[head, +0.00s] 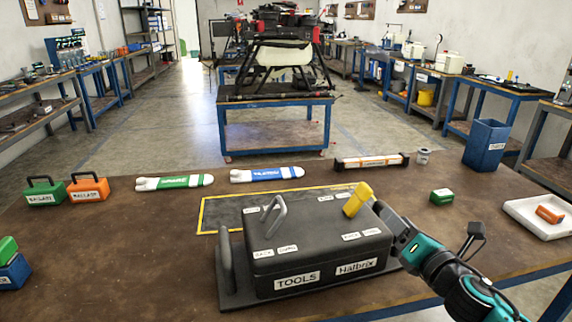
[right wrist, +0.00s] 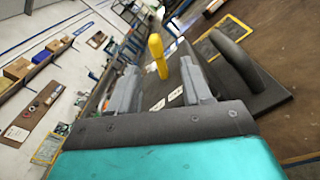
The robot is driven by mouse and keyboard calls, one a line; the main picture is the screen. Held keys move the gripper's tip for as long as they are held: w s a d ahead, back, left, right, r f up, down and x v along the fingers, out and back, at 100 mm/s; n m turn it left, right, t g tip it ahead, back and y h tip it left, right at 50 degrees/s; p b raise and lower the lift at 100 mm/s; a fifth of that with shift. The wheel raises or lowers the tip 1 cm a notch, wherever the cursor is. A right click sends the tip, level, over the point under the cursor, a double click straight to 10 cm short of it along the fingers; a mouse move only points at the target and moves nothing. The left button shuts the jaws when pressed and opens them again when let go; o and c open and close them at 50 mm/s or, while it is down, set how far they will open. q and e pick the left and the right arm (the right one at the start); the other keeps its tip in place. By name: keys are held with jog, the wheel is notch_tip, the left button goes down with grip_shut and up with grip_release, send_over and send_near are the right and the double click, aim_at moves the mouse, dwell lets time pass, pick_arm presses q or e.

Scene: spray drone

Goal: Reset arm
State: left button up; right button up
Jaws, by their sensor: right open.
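My right gripper (head: 390,220) is at the right side of a dark toolbox (head: 318,262) labelled TOOLS and Halbrix. In the right wrist view its fingers (right wrist: 158,68) are spread apart with nothing held between them. A yellow handle-like piece (head: 357,199) stands tilted at the toolbox's back right corner. It also shows in the right wrist view (right wrist: 158,55), beyond the fingertips; I cannot tell whether they touch it. A grey handle (head: 273,217) stands on the lid. My left gripper is not in view.
The toolbox is on a brown table (head: 120,265), partly over a yellow-outlined area (head: 225,212). Green (head: 44,191) and orange (head: 88,188) ballast blocks stand left. Two tubes and a bar lie behind. A blue bin (head: 485,146) and white tray (head: 540,217) are right.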

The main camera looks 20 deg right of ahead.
jog(key=a+f+m, duration=0.1)
jog(key=f, duration=0.1)
jog(key=s+a+f+m+g, duration=0.1)
jog(key=f+m, duration=0.1)
jog(key=a+f+m, duration=0.1)
jog(key=f+m, duration=0.1)
jog(key=shift+s+f+g+y, duration=0.3)
jog(key=shift+s+g, duration=0.05)
jog(key=shift+g, duration=0.05)
jog(key=s+a+f+m+g+y, duration=0.2)
jog(key=s+a+f+m, duration=0.3)
jog(key=a+f+m, duration=0.3)
jog(key=s+a+f+m+g+y, duration=0.2)
jog(key=s+a+f+m+g, duration=0.1)
jog(key=a+f+m, duration=0.5)
jog(key=s+a+m, duration=0.1)
jog(key=a+m, duration=0.2)
jog(key=a, duration=0.2)
jog(key=shift+s+f, duration=0.35)
jog(key=shift+f, duration=0.05)
